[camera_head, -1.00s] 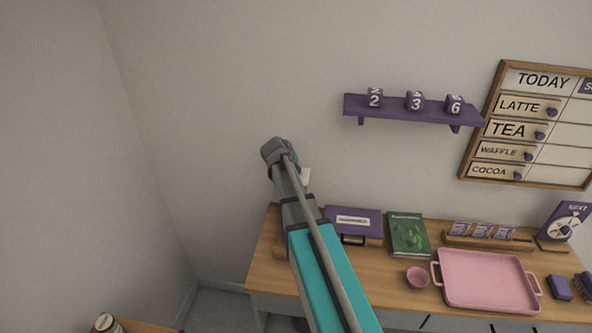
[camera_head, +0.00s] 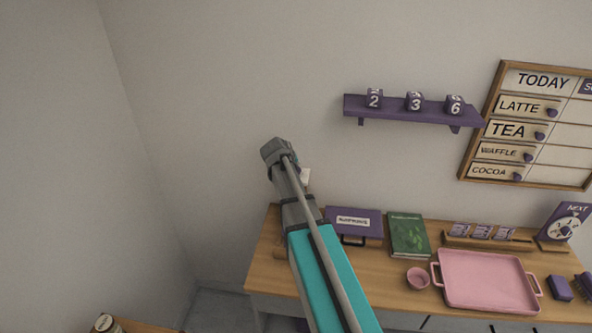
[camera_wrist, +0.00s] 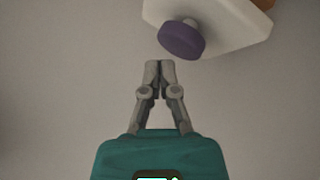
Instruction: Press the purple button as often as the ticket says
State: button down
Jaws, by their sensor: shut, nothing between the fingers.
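The purple button (camera_wrist: 181,40) is a round knob on a white plate (camera_wrist: 228,20) at the top of the wrist view. My gripper (camera_wrist: 160,66) has its two fingertips together, empty, a little below the button in that view. A gap shows between the fingertips and the button in the picture; the exact depth is hard to judge. In the head view my arm hides the button and my fingers, and only a white bit of the plate (camera_head: 305,175) shows beside the wrist. I cannot make out a readable ticket in either view.
A wooden counter (camera_head: 262,265) holds a purple box (camera_head: 365,226), a green book (camera_head: 408,235), a pink cup (camera_head: 417,277) and a pink tray (camera_head: 487,283). Above are a purple shelf (camera_head: 398,112) with number cubes and a menu board (camera_head: 530,125). The wall left of my arm is bare.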

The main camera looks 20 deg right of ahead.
jog(key=shift+f, duration=0.1)
jog(key=shift+f+b, duration=0.3)
jog(key=shift+b, duration=0.1)
jog(key=shift+f+b, duration=0.8)
jog(key=shift+b, duration=0.05)
dwell(1.5)
jog(key=shift+r, duration=0.2)
jog(key=shift+r+p, duration=1)
jog(key=shift+p, duration=0.25)
notch_tip(320, 180, up, 5)
jog(key=p, duration=0.5)
dwell(2.2)
